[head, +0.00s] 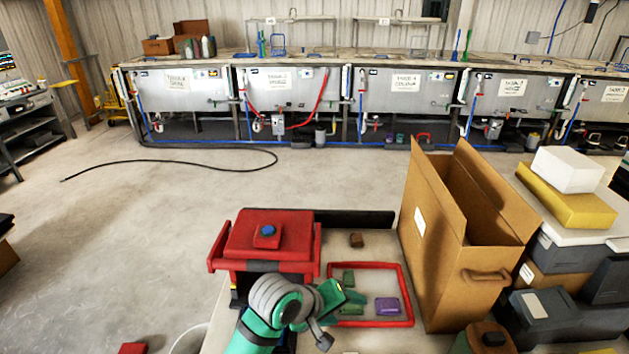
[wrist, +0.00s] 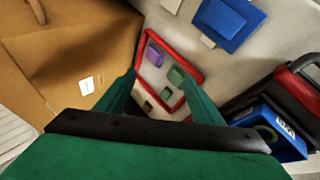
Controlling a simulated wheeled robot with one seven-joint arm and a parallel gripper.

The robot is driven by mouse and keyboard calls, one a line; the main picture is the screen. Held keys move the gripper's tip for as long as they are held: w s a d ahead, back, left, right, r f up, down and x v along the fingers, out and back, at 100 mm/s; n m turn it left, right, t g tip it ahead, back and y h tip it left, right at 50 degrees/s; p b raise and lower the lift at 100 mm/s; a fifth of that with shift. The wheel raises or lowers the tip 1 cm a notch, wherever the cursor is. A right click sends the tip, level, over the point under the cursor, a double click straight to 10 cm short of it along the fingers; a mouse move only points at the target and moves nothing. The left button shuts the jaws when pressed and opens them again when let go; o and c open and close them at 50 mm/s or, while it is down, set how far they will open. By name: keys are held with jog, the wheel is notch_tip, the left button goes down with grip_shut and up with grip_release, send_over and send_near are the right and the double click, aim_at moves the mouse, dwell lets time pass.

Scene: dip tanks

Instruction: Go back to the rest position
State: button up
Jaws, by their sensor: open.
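My gripper (head: 338,301) is low over the near table in the head view, beside the red-framed area. In the wrist view my gripper (wrist: 158,82) has its two green fingers spread apart, with nothing between them. Beyond the fingertips is a red rectangular frame (head: 407,290), also in the wrist view (wrist: 172,44). A purple block (head: 387,306) and a green block (head: 348,277) lie inside it. The purple block (wrist: 154,56) and green block (wrist: 176,76) also show in the wrist view. My arm hides part of the frame's left side in the head view.
A tall open cardboard box (head: 440,235) stands right of the frame, and a red lidded box (head: 268,232) stands left. A brown block (head: 356,240) lies behind the frame. Stacked cases (head: 550,310) fill the right. Tanks (head: 290,90) line the back, with a black hose (head: 200,160) on open floor.

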jog(key=w+d+r+n+t+h, duration=0.15)
jog(key=d+r+t+h, duration=0.25)
jog(key=d+t, duration=0.55)
jog(key=s+a+f+n+y, duration=0.1)
jog(key=s+a+f+y, duration=0.2)
jog(key=s+f, duration=0.25)
jog(key=s+a+f+n+t+y, duration=0.1)
jog(key=s+a+f+y, duration=0.2)
jog(key=s, duration=0.4)
jog(key=s+a+f+n+y, duration=0.1)
jog(key=s+a+f+y, duration=0.15)
jog(key=s+f, duration=0.4)
jog(key=s+a+m+y, duration=0.1)
jog(key=s+a+m, duration=0.3)
jog(key=s, duration=0.5)
jog(key=s+a+r+m+y, duration=0.1)
jog(key=s+a+m, duration=0.3)
jog(key=s, duration=0.6)
jog(key=shift+s, duration=0.3)
